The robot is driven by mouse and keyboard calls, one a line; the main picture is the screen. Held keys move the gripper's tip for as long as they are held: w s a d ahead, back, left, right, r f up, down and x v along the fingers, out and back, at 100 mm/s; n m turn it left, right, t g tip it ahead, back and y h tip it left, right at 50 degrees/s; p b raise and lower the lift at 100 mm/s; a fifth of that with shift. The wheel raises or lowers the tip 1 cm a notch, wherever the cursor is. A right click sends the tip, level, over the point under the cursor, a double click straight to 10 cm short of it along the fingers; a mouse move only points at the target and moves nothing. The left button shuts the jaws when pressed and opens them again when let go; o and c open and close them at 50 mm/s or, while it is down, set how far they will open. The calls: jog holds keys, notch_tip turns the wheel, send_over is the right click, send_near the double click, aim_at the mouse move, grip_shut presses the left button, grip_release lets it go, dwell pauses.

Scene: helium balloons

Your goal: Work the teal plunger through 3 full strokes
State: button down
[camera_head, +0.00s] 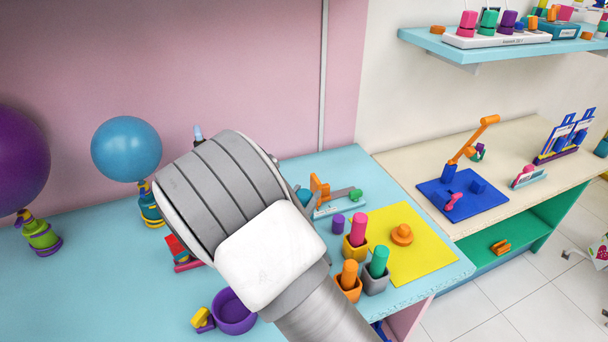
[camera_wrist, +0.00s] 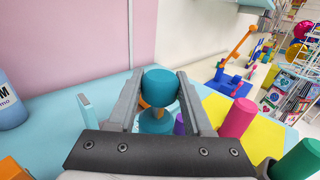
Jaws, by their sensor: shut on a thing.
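The teal plunger's round knob (camera_wrist: 160,84) stands upright in the middle of the wrist view. My gripper (camera_wrist: 159,90) has one finger on each side of it and is shut on it.
A yellow mat (camera_head: 402,264) with an orange knob lies to the right. Pink, green and orange pegs (camera_head: 358,229) stand in small cups near the table's front. A purple bowl (camera_head: 233,313) is at the front. Blue (camera_head: 127,148) and purple (camera_head: 20,160) balloons stand at left.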

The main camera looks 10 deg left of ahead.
jog(key=shift+r+p, duration=0.45)
jog(key=shift+r, duration=0.7)
notch_tip(320, 180, up, 2)
jog(key=shift+p, duration=0.7)
jog(key=shift+f, duration=0.25)
jog(key=shift+c, duration=1.5)
grip_release()
jog(key=shift+s, duration=0.1)
jog(key=s, duration=0.2)
jog(key=s+a, duration=0.1)
jog(key=s, duration=0.2)
jog(key=shift+s, duration=0.35)
